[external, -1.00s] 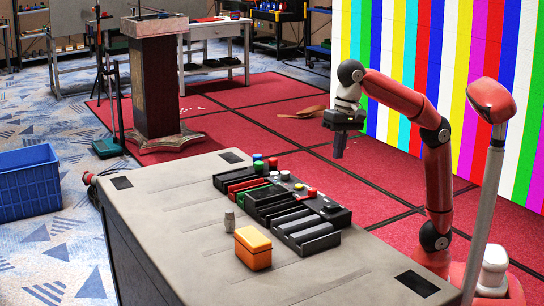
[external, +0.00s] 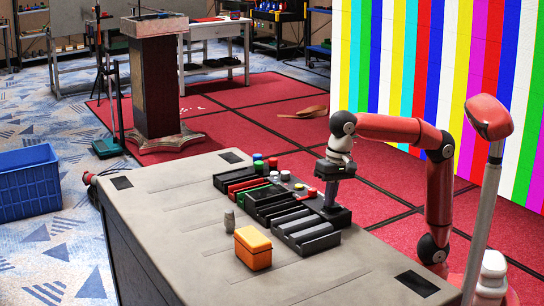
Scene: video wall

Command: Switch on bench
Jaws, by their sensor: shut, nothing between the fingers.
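The bench (external: 165,210) has a grey top and carries several black units near its right side. A black control box (external: 342,217) stands at the right end of this group, with a red button (external: 311,192) and pale buttons (external: 298,186) near it. My gripper (external: 330,207) points straight down, with its shut fingers over the black box at the place of a small dark knob. The fingers hide that knob. I cannot tell whether they touch it. No lit indicator is clear on the box.
A blue crate (external: 28,180) and a lectern (external: 157,85) stand on the floor beyond. A striped video wall (external: 425,60) is behind my arm.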

